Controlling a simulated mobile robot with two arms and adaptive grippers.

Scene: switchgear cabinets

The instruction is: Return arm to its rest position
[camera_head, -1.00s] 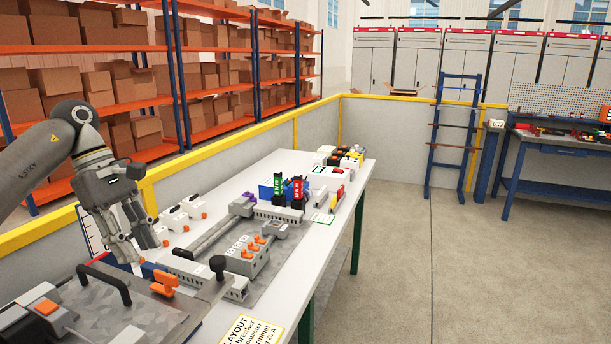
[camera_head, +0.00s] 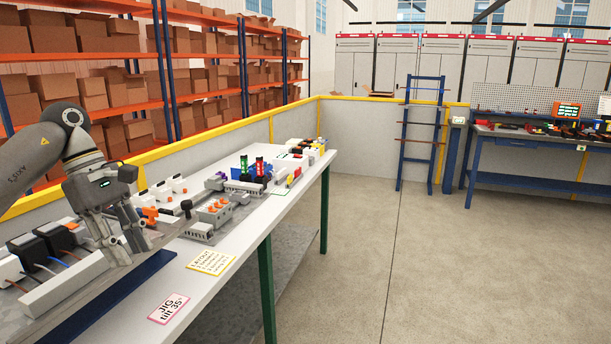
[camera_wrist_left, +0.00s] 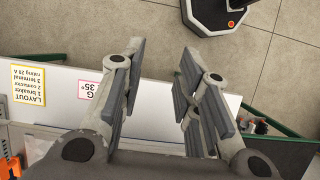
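My left arm comes in from the left in the head view. Its grey gripper (camera_head: 125,238) hangs with its fingers downward over the near part of the long white workbench (camera_head: 240,250), in front of a mounting assembly. In the left wrist view the gripper (camera_wrist_left: 163,65) has its two fingers spread with a clear gap and nothing between them. Bench and floor show below the fingers. Whether the fingertips touch anything on the bench cannot be told in the head view. My right gripper is in neither view.
Black devices (camera_head: 58,237) with wires stand at the near left. A pink-edged JIG card (camera_head: 168,308) and a yellow-edged LAYOUT card (camera_head: 212,261) lie on the bench. Green and red parts (camera_head: 259,165) stand farther along. Open floor (camera_head: 430,260) lies to the right.

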